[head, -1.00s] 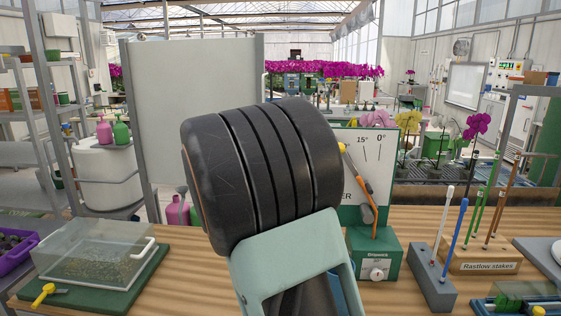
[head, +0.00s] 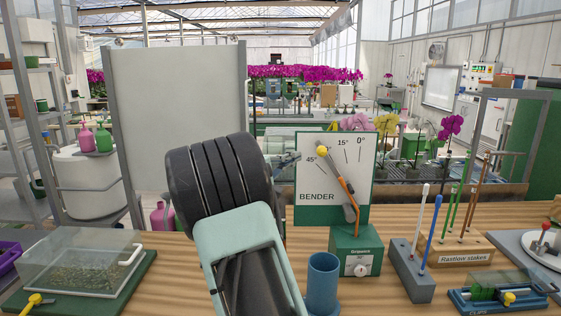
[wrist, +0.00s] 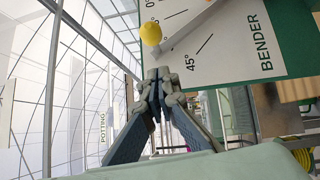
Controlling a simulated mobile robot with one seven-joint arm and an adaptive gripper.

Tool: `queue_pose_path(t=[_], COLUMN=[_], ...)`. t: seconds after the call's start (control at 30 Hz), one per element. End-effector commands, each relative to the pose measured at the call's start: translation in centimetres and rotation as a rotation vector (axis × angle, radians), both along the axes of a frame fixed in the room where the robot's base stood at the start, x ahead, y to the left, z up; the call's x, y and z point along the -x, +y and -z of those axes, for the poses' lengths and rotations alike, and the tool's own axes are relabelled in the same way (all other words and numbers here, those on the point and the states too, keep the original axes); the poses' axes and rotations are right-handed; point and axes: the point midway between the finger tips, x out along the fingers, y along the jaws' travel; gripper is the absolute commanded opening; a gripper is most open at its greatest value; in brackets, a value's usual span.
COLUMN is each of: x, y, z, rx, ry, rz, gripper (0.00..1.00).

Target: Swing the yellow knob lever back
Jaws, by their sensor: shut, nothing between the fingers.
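The yellow knob (head: 322,151) sits at the upper end of a thin lever on the bender's white dial board (head: 320,180). The lever leans up and left from its low pivot, with the knob between the 45° and 15° marks. An orange bar (head: 346,186) runs along its lower part. In the wrist view the shut fingertips (wrist: 157,74) are below the knob (wrist: 151,33) in the picture, with a visible gap.
The bender's green base (head: 355,250) stands on the wooden bench. A blue cup (head: 322,283) is in front of it. A grey block (head: 412,270) with upright rods and a stake holder (head: 462,250) stand to the right. A clear-lidded tray (head: 80,262) is at left.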

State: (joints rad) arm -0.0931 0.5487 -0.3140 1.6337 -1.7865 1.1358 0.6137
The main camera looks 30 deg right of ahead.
Motion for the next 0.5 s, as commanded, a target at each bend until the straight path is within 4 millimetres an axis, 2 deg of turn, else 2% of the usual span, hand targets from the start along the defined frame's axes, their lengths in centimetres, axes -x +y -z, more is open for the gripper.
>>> queue_pose_path(t=[0.03,0.2,0.5], x=[-0.2,1.1,1.7], y=[-1.1,-3.1,-4.2], z=[-0.2,-0.5,-0.5], rx=[0.001,-0.002,-0.001], ry=[0.002,0.0,0.0], rz=[0.002,0.001,0.0], gripper=[0.0,0.0,0.0])
